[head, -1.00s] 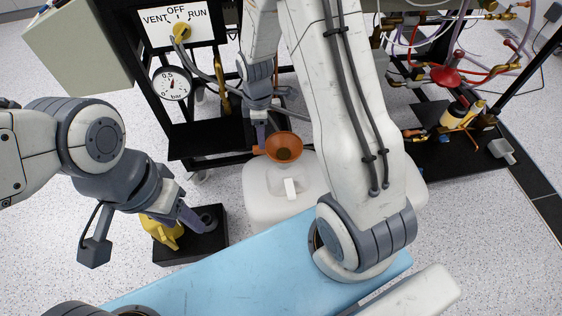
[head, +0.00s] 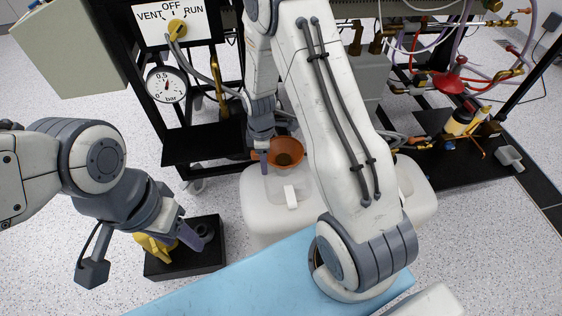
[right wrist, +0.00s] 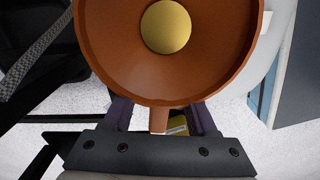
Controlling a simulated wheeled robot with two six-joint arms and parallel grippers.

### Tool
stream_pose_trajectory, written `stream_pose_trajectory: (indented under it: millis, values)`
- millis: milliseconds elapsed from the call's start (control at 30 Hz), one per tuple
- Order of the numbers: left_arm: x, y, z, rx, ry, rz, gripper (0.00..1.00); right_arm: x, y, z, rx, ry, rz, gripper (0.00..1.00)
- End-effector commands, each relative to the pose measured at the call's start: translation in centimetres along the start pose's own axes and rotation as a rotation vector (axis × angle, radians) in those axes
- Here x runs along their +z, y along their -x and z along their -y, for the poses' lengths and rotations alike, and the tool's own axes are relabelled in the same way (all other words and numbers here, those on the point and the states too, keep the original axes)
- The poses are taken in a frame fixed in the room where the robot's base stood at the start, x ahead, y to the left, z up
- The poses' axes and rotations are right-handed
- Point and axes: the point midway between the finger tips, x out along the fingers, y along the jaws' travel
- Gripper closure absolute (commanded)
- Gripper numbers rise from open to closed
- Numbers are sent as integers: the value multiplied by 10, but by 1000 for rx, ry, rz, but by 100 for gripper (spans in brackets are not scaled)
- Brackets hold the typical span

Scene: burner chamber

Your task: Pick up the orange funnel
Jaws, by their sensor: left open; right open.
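The orange funnel (head: 289,158) stands mouth up at the white canister (head: 254,205), partly hidden behind my right arm and gripper. In the right wrist view its round bowl (right wrist: 105,70) fills the top, with a yellowish disc at its centre. Its short tab lies between the two purple fingers of my right gripper (right wrist: 160,118), with gaps on both sides. My right gripper (head: 263,158) is open at the funnel's left side in the head view. My left gripper (head: 190,237) is open over a black block, away from the funnel.
The black block (head: 185,262) carries a yellow object (head: 153,248). A blue surface (head: 240,286) lies in front of the canister. A black frame with a pressure gauge (head: 166,85) and a VENT/OFF/RUN panel (head: 150,22) stands behind. Hoses and fittings crowd the right rear.

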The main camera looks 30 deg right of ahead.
Motion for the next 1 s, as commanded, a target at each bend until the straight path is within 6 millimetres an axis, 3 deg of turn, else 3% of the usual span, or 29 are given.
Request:
stream_pose_trajectory:
  millis: [67,100,233,667,867,1000]
  values:
    - [0,1,0,0,0,0,48,0,1,0,1,0,0,42]
    - [0,1,0,0,0,0,48,0,1,0,0,0,0,50]
    - [0,1,0,0,0,0,48,0,1,0,0,0,0,100]
    - [0,3,0,0,0,0,48,1,4,0,-1,0,1,100]
    - [-1,15,-1,0,0,0,48,0,25,0,1,0,0,100]
    - [-2,31,-2,0,0,0,48,0,52,0,2,0,0,100]
